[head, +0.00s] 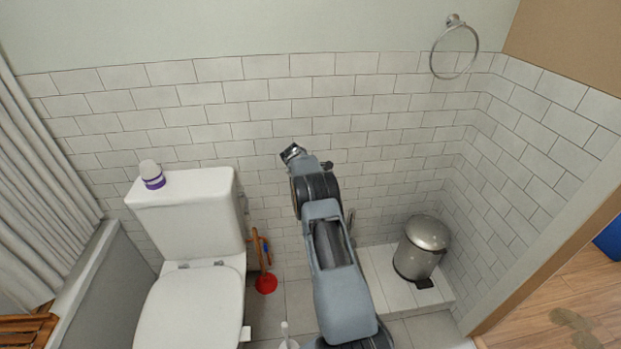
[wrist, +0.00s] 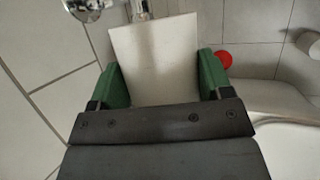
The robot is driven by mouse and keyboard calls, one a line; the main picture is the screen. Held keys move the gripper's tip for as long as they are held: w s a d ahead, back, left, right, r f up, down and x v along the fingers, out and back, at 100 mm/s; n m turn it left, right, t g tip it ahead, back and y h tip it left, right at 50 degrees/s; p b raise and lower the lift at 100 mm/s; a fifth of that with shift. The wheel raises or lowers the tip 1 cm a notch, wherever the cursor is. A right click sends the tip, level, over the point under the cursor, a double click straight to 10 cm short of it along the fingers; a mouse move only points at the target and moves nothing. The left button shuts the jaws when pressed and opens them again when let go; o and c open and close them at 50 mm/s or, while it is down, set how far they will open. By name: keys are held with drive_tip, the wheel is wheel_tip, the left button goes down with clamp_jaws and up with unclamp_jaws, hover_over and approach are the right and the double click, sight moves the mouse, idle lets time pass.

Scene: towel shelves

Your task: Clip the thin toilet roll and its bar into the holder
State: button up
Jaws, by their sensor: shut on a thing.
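In the wrist view my gripper (wrist: 161,72) has green fingers on both sides of a pale, flat-looking piece that seems to be the thin toilet roll (wrist: 155,50). The gripper is shut on it. Shiny chrome parts (wrist: 90,8) at the top edge, just beyond the roll, look like the holder or the bar; I cannot tell which. Whether the roll touches them is unclear. In the head view my arm reaches toward the tiled wall, and the roll and holder cannot be made out there.
A white toilet (head: 190,300) stands left of my arm, with a purple-and-white tub (head: 151,174) on its cistern. A red plunger (head: 265,283) stands beside it. A metal pedal bin (head: 421,247) stands at right. A towel ring (head: 455,52) hangs on the wall.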

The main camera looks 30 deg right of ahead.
drive_tip(key=shift+f+b, duration=0.6)
drive_tip(key=shift+f, duration=0.05)
idle(1.2)
drive_tip(key=o, duration=1)
drive_tip(key=v, duration=1.4)
